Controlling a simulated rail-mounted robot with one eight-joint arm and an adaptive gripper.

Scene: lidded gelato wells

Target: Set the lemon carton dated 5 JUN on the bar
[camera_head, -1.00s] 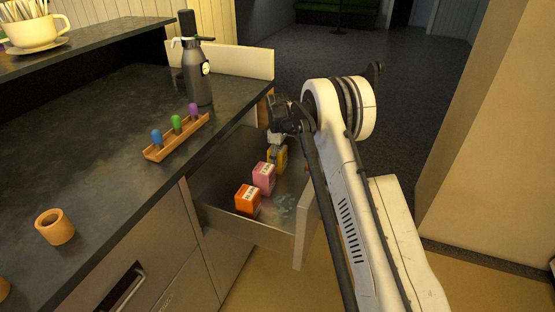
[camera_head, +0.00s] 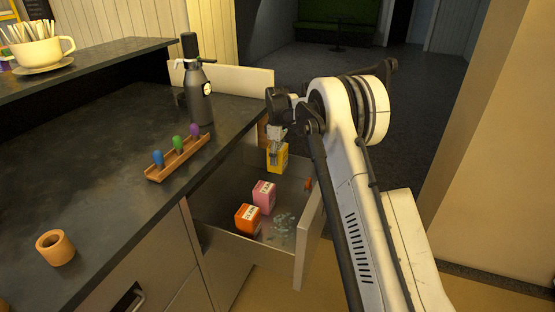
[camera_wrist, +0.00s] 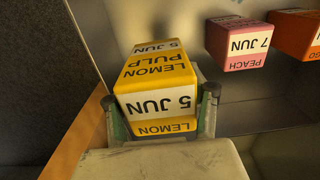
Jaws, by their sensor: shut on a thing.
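The yellow lemon carton (camera_head: 278,158) is in my gripper (camera_head: 276,142), above the open drawer (camera_head: 235,236). In the wrist view the lemon carton (camera_wrist: 155,88) reads "LEMON PULP" and "5 JUN", upside down in the picture. My gripper (camera_wrist: 160,118) is shut on it, one finger on each side. The bar, a dark counter (camera_head: 95,165), lies to the left of the drawer. The drawer's back edge area is partly hidden by my arm.
A pink peach carton (camera_head: 263,196), marked 7 JUN in the wrist view (camera_wrist: 236,44), and an orange carton (camera_head: 246,219) stand in the drawer. A wooden rack of coloured pegs (camera_head: 178,160), a dark siphon bottle (camera_head: 198,95) and a wooden cup (camera_head: 56,248) stand on the counter. Its middle is clear.

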